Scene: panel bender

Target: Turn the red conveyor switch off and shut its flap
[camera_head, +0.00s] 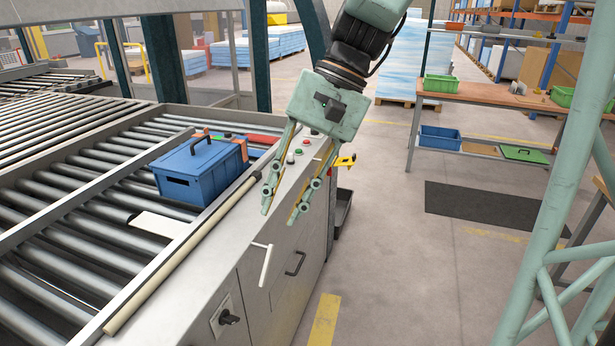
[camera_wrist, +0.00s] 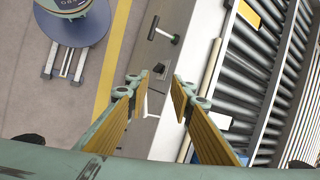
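My gripper (camera_head: 279,215) is open and empty above the grey side cabinet (camera_head: 206,285) along the conveyor, fingers pointing down. In the wrist view its two fingers (camera_wrist: 160,85) stand apart with nothing between the tips. A thin white bracket-like part (camera_head: 265,262) stands out from the cabinet just below the fingertips; I cannot tell whether it is the flap. A black rotary knob (camera_head: 228,318) on a pale plate is on the cabinet front, nearer the camera. A yellow part with some red (camera_head: 345,161) shows behind the fingers. I cannot clearly identify the red switch.
A blue toolbox (camera_head: 184,184) stands on the roller conveyor (camera_head: 62,215), left of my gripper. A black pull handle (camera_head: 295,264) projects from the cabinet front. Small buttons (camera_head: 298,152) sit on the cabinet top.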

